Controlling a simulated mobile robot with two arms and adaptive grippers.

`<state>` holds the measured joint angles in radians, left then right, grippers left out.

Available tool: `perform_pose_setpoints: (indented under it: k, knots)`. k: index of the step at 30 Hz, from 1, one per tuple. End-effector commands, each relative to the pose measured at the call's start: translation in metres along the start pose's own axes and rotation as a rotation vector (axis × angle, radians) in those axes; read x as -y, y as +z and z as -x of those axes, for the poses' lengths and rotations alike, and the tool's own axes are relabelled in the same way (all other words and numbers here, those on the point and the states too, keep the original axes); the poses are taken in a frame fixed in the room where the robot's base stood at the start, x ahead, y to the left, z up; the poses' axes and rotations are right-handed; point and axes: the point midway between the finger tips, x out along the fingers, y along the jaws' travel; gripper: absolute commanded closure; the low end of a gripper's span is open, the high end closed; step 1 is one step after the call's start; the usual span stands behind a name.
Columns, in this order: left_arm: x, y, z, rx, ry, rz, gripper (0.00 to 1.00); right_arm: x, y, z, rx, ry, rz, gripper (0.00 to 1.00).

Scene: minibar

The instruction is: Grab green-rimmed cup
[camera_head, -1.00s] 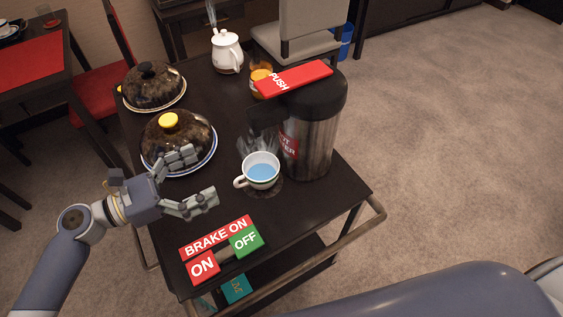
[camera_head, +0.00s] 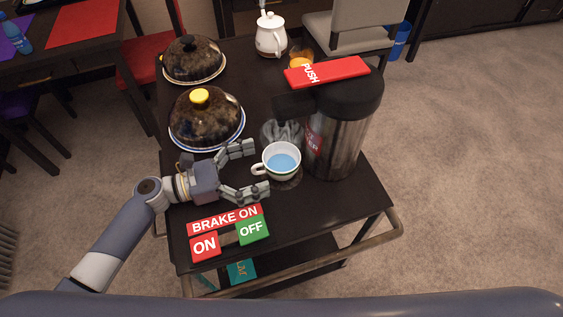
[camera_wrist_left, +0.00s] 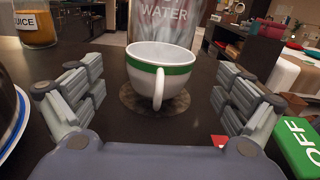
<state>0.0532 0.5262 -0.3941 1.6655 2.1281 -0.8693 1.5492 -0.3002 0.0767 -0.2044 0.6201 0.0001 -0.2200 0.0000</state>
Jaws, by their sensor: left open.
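The green-rimmed cup (camera_head: 282,162) is white, holds blue liquid and stands upright on the dark cart, under the spout side of the hot-water dispenser (camera_head: 337,130). Its handle points toward my left gripper (camera_head: 251,172). In the left wrist view the cup (camera_wrist_left: 160,72) shows a green band and stands on a round dark patch, centred ahead of the fingers. My left gripper (camera_wrist_left: 160,100) is open and empty, its fingers spread to either side of the handle, with the cup's body just beyond. My right gripper is not in view.
Two domed dishes, one dark dome (camera_head: 205,120) close by on the left and one farther back (camera_head: 193,60), stand on the cart. A white teapot (camera_head: 271,36) is at the back. BRAKE buttons (camera_head: 226,231) lie at the cart's front edge. A juice jar (camera_wrist_left: 37,27) shows in the wrist view.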

Motion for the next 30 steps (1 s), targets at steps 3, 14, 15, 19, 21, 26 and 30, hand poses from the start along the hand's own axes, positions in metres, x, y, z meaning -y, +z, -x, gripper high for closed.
perform_pose_setpoints:
  k: [3,14,15,19,21,26,30]
  knots:
    - [0.0,0.003,-0.017,0.003,-0.003,-0.002,0.06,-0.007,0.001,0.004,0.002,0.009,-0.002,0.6]
    - [0.0,0.001,-0.06,0.001,-0.001,-0.001,0.06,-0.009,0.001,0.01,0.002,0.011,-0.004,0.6]
    - [0.0,0.001,-0.06,0.0,-0.001,-0.001,0.06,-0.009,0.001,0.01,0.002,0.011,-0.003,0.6]
    - [0.0,0.001,-0.06,0.0,-0.001,-0.001,0.06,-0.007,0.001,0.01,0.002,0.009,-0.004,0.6]
    - [0.0,0.001,-0.06,0.0,-0.001,-0.001,0.12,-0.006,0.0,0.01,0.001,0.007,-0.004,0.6]
    - [0.0,0.001,-0.06,0.0,-0.001,-0.001,0.49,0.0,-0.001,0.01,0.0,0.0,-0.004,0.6]
    - [0.0,0.002,-0.06,0.002,-0.001,-0.002,0.6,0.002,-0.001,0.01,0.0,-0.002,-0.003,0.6]
